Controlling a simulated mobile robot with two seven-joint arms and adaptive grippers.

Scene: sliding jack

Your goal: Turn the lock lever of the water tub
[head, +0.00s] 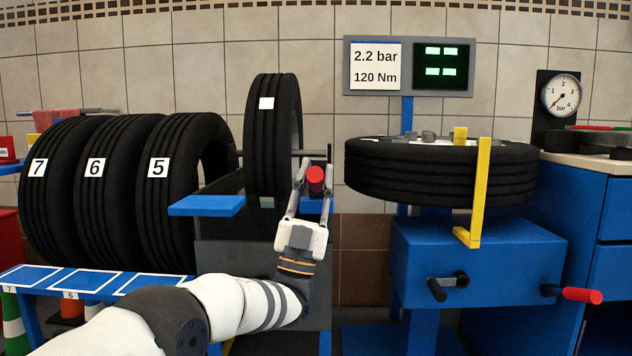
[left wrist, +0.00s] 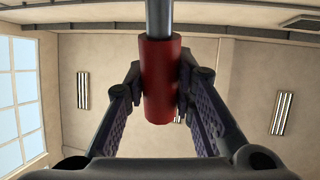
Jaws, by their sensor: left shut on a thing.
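The water tub (head: 215,262) is a dark grey box left of centre in the head view, with a tyre (head: 270,140) standing upright over it. The lock lever has a red handle (head: 316,180) at the tub's right side. In the left wrist view the red grip (left wrist: 158,80) sits on a grey rod (left wrist: 159,18). My left gripper (head: 313,182) is shut on the red handle, with a finger on each side of it. My arm and the tyre hide part of the tub and lever. My right gripper is not in view.
Tyres numbered 7, 6 and 5 (head: 175,185) stand on a blue rack (head: 35,283) at left. A blue machine (head: 480,250) at right carries a flat tyre (head: 410,172), a yellow arm (head: 482,190) and a red-handled crank (head: 582,295). A blue ledge (head: 207,206) juts left of the upright tyre.

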